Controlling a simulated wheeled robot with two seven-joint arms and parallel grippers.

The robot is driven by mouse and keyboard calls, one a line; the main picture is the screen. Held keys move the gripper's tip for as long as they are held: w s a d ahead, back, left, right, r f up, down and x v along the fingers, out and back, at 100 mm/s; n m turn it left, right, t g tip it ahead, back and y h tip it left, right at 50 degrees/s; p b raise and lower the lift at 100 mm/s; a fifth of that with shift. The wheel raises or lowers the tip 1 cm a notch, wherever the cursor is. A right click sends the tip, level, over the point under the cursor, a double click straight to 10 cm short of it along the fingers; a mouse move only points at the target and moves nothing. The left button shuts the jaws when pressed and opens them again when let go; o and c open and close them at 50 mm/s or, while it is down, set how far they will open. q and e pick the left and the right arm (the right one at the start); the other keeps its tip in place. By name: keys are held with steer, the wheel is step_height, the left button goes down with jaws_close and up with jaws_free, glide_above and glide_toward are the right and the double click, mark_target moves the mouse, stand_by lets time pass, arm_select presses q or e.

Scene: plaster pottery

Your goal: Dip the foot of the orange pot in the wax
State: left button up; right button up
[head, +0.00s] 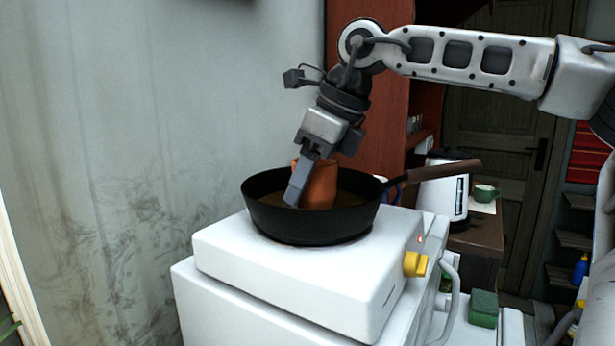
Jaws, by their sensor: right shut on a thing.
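The orange pot (321,186) is down inside a black pan (310,222) with a brown wooden handle. A yellowish-brown layer, the wax (350,198), shows in the pan around the pot. The near pan wall hides the foot of the pot, so I cannot see how deep it sits. My right gripper (301,182) reaches down from above and is shut on the pot, one finger showing along its left side. My left gripper is not in view.
The pan stands on a white hot plate (290,275) with a yellow knob (415,264). A kettle (446,190) and a green cup (485,193) stand behind at the right. A green sponge block (483,308) lies at lower right. A grey wall is close on the left.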

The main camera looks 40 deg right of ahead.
steer(key=shift+s+f, duration=0.1)
steer(key=shift+f, duration=0.1)
steer(key=shift+r+p, duration=0.95)
steer(key=shift+r, duration=0.2)
stand_by(0.3)
steer(key=shift+r+p, duration=0.9)
steer(key=shift+r, duration=3.4)
